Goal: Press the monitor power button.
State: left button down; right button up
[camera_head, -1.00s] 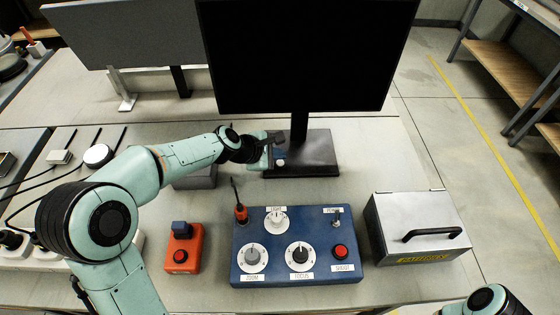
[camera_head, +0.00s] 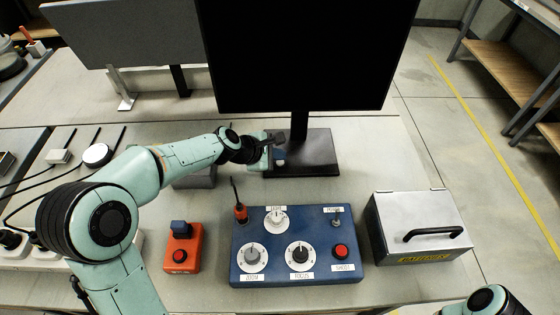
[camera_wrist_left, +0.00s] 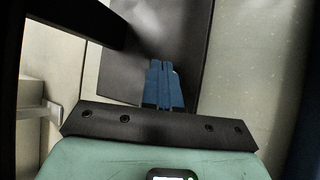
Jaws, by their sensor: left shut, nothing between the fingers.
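The monitor (camera_head: 305,55) has a black, blank screen and stands on a dark flat base (camera_head: 315,155) at the back of the table. My left gripper (camera_head: 280,153) is shut and empty, with its blue fingers together at the left part of the base, below the screen. In the left wrist view the shut fingers (camera_wrist_left: 162,85) lie in front of the dark base (camera_wrist_left: 130,75). I cannot tell whether the fingertips touch it. I cannot make out the power button clearly; the gripper covers part of that area. My right gripper is out of view.
A blue control box (camera_head: 270,265) with knobs and a red button sits in front. An orange button box (camera_head: 183,255) is left of it, a silver case (camera_head: 420,230) with a black handle right of it. A grey panel (camera_head: 125,35) stands at the back left.

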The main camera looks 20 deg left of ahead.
aim_at(278, 164)
pick_arm(q)
jog(key=shift+f+b, duration=0.35)
jog(key=shift+f, duration=0.15)
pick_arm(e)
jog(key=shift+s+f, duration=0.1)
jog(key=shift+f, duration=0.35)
pick_arm(q)
jog(key=shift+r, duration=0.15)
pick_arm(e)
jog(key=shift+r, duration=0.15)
pick_arm(q)
jog(key=shift+r+p, duration=0.65)
jog(key=shift+p, duration=0.2)
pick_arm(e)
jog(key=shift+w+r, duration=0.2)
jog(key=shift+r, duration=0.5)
pick_arm(q)
jog(key=shift+r, duration=0.1)
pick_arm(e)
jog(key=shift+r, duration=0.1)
